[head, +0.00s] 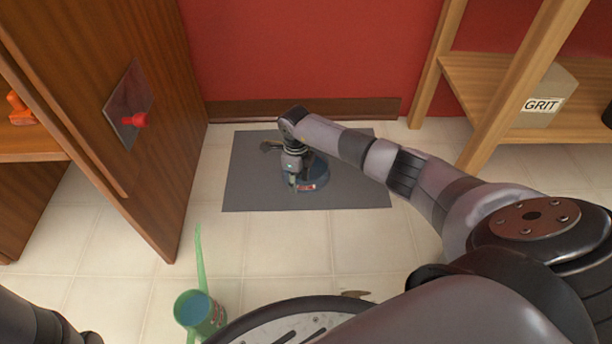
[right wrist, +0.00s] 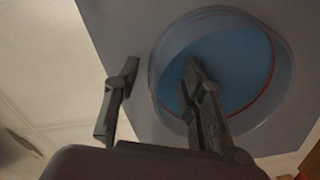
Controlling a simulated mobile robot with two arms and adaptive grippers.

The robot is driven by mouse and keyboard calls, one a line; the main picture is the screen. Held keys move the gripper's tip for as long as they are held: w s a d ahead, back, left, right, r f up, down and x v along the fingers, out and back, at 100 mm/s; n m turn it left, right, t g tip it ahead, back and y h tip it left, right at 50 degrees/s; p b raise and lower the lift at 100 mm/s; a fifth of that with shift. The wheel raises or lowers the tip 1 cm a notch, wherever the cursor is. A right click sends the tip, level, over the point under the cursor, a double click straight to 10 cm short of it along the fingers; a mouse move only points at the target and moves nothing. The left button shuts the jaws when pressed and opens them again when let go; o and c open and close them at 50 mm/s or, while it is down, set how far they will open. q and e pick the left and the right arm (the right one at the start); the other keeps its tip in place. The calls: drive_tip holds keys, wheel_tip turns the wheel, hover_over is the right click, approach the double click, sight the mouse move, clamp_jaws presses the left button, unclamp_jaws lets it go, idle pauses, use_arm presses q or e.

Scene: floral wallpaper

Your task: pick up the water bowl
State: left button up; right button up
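The water bowl (head: 316,178) is round and blue with a reddish mark on its side. It rests on the grey mat (head: 250,190) on the floor, partly hidden by my right gripper (head: 296,184). In the right wrist view, the bowl (right wrist: 240,62) shows a pale, clear-looking rim around a blue inside. My right gripper (right wrist: 161,72) is open there: one finger overlaps the bowl's inside, the other is left of the rim, over the mat. Contact with the rim cannot be told. My left gripper is not recognisable in view.
A green watering can (head: 200,312) stands on the tiles at the front left. A wooden cabinet (head: 150,170) with a red knob is on the left. A wooden shelf (head: 478,85) with a GRIT box (head: 548,98) is on the right.

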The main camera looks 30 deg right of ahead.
drive_tip(key=shift+c, duration=0.5)
clamp_jaws()
